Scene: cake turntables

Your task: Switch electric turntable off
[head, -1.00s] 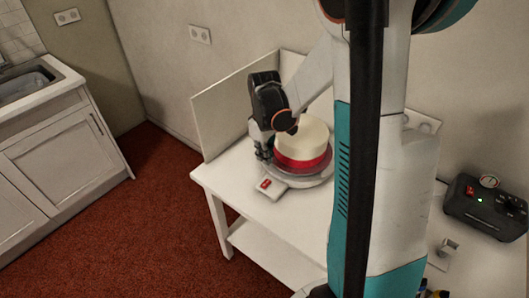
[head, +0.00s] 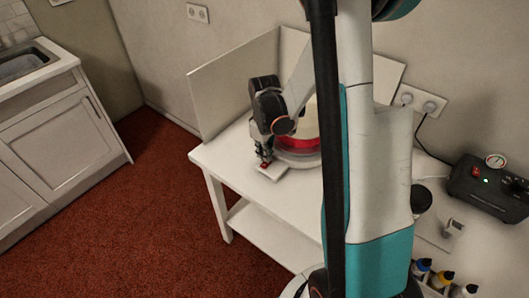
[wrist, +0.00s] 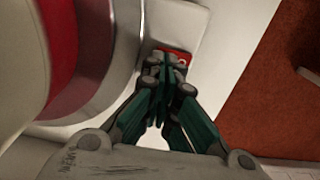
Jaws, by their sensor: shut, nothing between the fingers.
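The electric turntable (head: 299,161) stands on the white table with a cream and red cake (head: 308,131) on it. Its metal rim (wrist: 103,68) and the cake's side (wrist: 62,45) fill the left of the wrist view. The turntable's flat white switch box (head: 271,172) sticks out towards the table's front edge. Its red rocker switch (wrist: 184,57) shows just beyond my fingertips in the wrist view. My gripper (head: 265,162) is shut and empty, pointing down at the switch. The fingertips (wrist: 164,62) cover part of the switch; whether they touch it I cannot tell.
The white table (head: 232,170) has raised panels at the back and left. A dark compressor-like box (head: 489,188) with a gauge stands at the right, near several small bottles (head: 441,279). Red carpet (head: 160,230) lies clear at the left.

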